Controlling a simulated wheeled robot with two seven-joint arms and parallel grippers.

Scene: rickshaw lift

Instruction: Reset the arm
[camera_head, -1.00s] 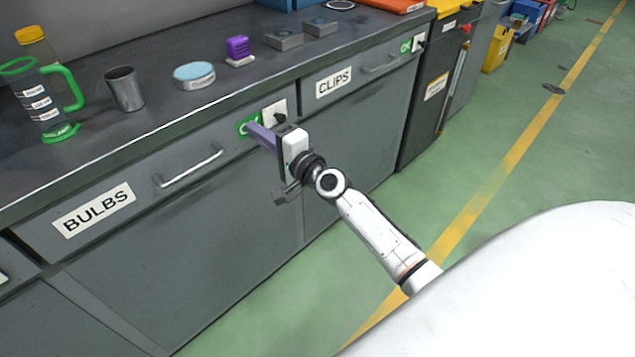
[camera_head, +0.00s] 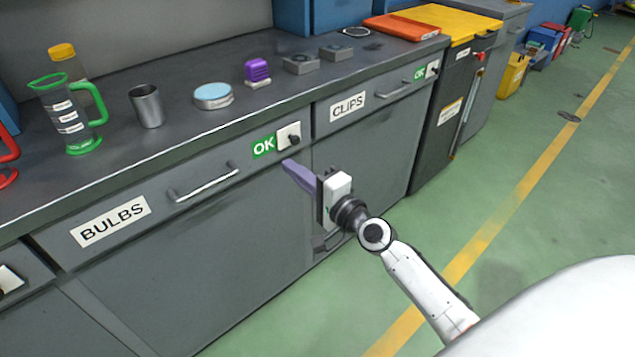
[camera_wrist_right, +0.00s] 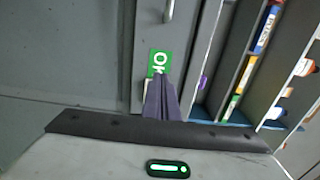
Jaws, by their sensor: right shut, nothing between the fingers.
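My right gripper (camera_head: 292,170) is in front of the grey cabinet, just below the green OK label (camera_head: 263,146) and the white latch plate with a dark knob (camera_head: 290,137). Its purple fingers are shut with nothing between them. They appear apart from the cabinet front. In the right wrist view the shut fingers (camera_wrist_right: 162,98) point at the OK label (camera_wrist_right: 158,62). The BULBS drawer (camera_head: 150,215) and the CLIPS drawer (camera_head: 332,121) are both closed. My left gripper is not in view.
The counter holds a green-handled jug (camera_head: 75,125), a metal cup (camera_head: 147,106), a blue-topped tin (camera_head: 213,96), a purple item (camera_head: 257,70) and an orange tray (camera_head: 402,27). A yellow-topped dark cabinet (camera_head: 445,115) stands at right. Green floor (camera_head: 560,200) is clear beside the cabinets.

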